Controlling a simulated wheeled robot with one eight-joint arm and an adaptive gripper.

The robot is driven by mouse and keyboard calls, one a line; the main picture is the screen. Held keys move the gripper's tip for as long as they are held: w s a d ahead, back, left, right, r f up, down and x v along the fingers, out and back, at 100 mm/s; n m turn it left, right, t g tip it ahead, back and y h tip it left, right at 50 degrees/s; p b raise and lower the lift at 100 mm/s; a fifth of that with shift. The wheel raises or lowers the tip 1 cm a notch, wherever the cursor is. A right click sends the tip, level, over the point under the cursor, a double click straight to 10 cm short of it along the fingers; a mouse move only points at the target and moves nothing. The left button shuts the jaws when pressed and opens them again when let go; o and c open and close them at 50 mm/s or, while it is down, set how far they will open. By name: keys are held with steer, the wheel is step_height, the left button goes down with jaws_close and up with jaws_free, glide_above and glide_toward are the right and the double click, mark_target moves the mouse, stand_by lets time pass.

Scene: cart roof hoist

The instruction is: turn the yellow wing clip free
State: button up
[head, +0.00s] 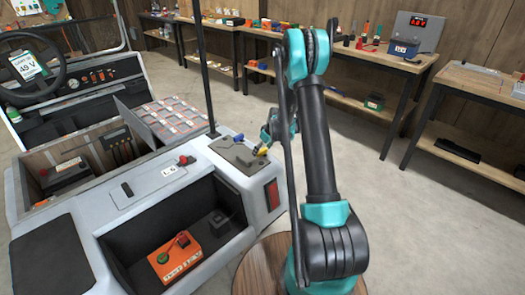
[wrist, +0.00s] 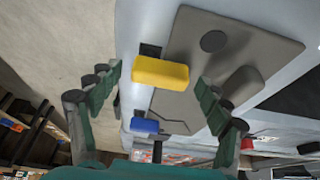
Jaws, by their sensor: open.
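The yellow wing clip (wrist: 160,72) sits at the edge of a grey plate (wrist: 188,95) on the cart's corner. It lies crosswise between my open fingers in the wrist view, with a visible gap on each side. In the head view the yellow clip (head: 262,151) shows just below my gripper (head: 266,140), whose fingers are mostly hidden by my arm. A blue clip (wrist: 145,125) sits on the same plate edge, nearer my palm in the wrist view. My gripper (wrist: 161,77) is open and empty.
A thin black post (head: 204,70) rises from the cart beside the plate. The cart's open bay holds an orange box (head: 175,258). Workbenches with small items (head: 380,50) line the back wall. The floor right of my arm is clear.

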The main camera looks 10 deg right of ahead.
steer(key=c, duration=1.2)
steer(key=shift+o, duration=0.2)
steer(key=shift+a+m, duration=0.1)
steer(key=shift+m, duration=0.2)
steer(key=m, duration=0.1)
steer(key=m+h, duration=0.1)
steer(key=m, duration=0.1)
steer(key=m+h, duration=0.1)
steer(key=shift+w+a+m+t, duration=0.25)
steer(key=shift+w+m+t, duration=0.05)
steer(key=shift+t, duration=0.1)
steer(key=m+h, duration=0.1)
steer(key=m, duration=0.3)
steer(key=shift+w+a+h, duration=0.1)
steer(key=shift+w+h, duration=0.3)
steer(key=m, duration=0.1)
steer(key=m+h, duration=0.1)
steer(key=m, duration=0.3)
steer(key=shift+w+g+h, duration=0.3)
steer(key=shift+w+g, duration=0.05)
steer(key=shift+g, duration=0.05)
steer(key=shift+w+m+g+h, duration=0.2)
steer(key=shift+m+g+h, duration=0.3)
steer(key=shift+m, duration=1.3)
steer(key=shift+d, duration=0.2)
